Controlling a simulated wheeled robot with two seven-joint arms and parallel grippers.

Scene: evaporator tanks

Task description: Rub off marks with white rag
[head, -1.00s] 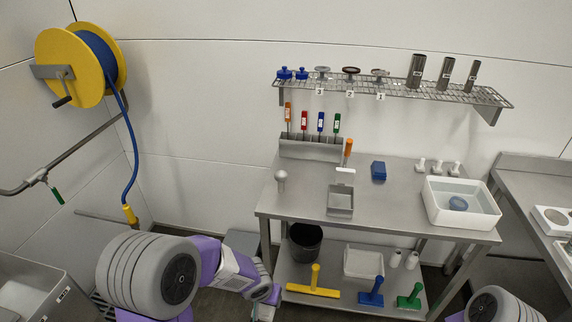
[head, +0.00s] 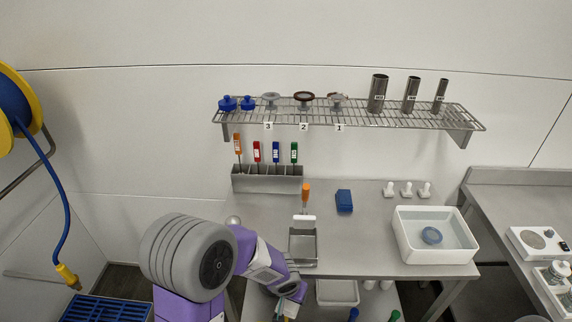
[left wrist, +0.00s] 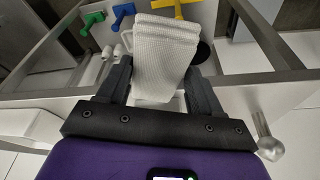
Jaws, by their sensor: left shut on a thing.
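The white rag (left wrist: 162,55) is a folded waffle-weave cloth between the two dark fingers of my left gripper (left wrist: 160,78) in the left wrist view. The gripper is shut on it. In the head view my left gripper (head: 288,300) is at the bottom middle, by the front edge of the steel bench (head: 350,245), and the rag is hard to make out there. I cannot make out any marks on the surfaces in view. My right gripper is not in view.
On the bench are a white basin (head: 403,240) holding a blue round item, a blue block (head: 344,200), a steel scoop-like tray (head: 303,247) and a tool rack (head: 267,183). A wire shelf (head: 350,115) hangs above. A second counter (head: 500,210) stands right.

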